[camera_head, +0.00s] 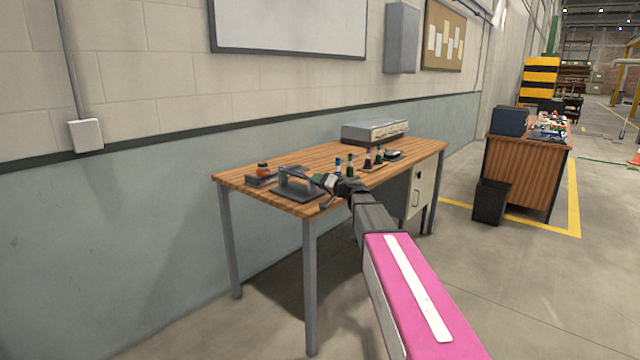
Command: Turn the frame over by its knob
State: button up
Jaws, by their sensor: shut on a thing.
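The frame (297,173) is a small dark grey piece on a dark base plate (287,195), near the front left corner of the wooden table. My arm reaches in from the lower right, and my gripper (326,182) is at the right end of the frame. The gripper is shut at the place where the knob would be; the knob itself is hidden by the jaws or too small to make out. The frame's upper bar looks about level from this distance, but its exact tilt cannot be told.
The wooden table (330,158) also bears an orange-topped item (263,169) on the left, several small bottles (350,165) behind my gripper, and a grey instrument box (374,131) at the back. A wall stands behind. Open floor lies right, before a second desk (525,165) and black bin (490,202).

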jog(key=m, duration=0.5)
jog(key=shift+m, duration=0.3)
jog(key=m, duration=0.5)
jog(key=shift+m, duration=0.4)
jog(key=o, duration=0.9)
jog(key=v, duration=1.1)
